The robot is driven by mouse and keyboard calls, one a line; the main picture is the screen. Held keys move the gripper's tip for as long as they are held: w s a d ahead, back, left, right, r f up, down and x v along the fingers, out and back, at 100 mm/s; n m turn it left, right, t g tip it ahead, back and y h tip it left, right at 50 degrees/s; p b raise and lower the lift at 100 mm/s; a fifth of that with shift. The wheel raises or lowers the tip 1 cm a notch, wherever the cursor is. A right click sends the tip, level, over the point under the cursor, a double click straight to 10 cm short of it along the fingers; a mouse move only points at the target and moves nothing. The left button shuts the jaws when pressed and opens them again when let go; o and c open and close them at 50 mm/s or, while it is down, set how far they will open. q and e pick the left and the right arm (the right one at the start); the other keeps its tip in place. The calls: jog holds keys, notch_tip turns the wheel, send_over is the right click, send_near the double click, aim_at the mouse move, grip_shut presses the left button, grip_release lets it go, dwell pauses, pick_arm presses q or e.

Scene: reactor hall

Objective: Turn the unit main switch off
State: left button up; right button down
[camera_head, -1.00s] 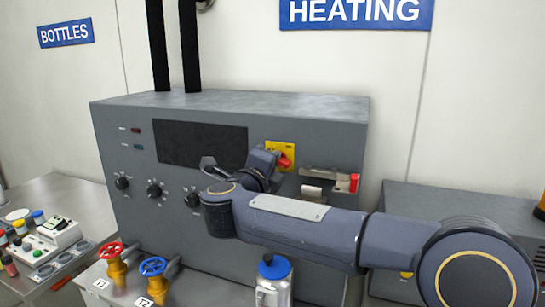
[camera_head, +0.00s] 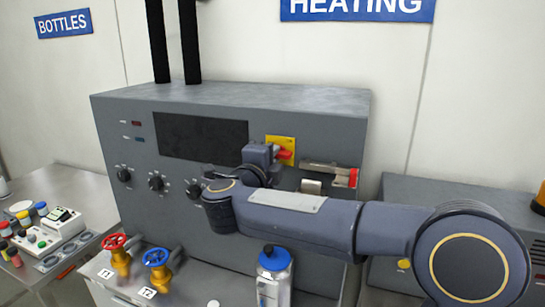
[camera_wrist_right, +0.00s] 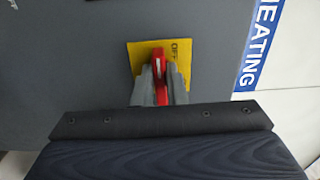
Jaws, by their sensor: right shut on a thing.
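The main switch is a red handle (camera_head: 284,154) on a yellow plate (camera_head: 289,142), on the front of the grey heating unit (camera_head: 240,98). In the right wrist view the red handle (camera_wrist_right: 160,66) stands along the picture's vertical on the yellow plate (camera_wrist_right: 136,58), with part of the lettering "OFF" beside it. My right gripper (camera_wrist_right: 160,88) is shut on the red handle, one finger on each side. In the head view my right gripper (camera_head: 273,154) hides part of the switch. My left gripper is not in view.
A metal latch with a red end (camera_head: 353,177) sits right of the switch. Red (camera_head: 115,242) and blue (camera_head: 155,257) valve wheels and a blue-capped bottle (camera_head: 274,275) stand below. Several knobs line the panel's left part.

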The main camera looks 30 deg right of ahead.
jog(key=c, duration=1.5)
grip_release()
jog(key=shift+o, duration=0.2)
jog(key=b+v, duration=0.2)
jog(key=v, duration=0.6)
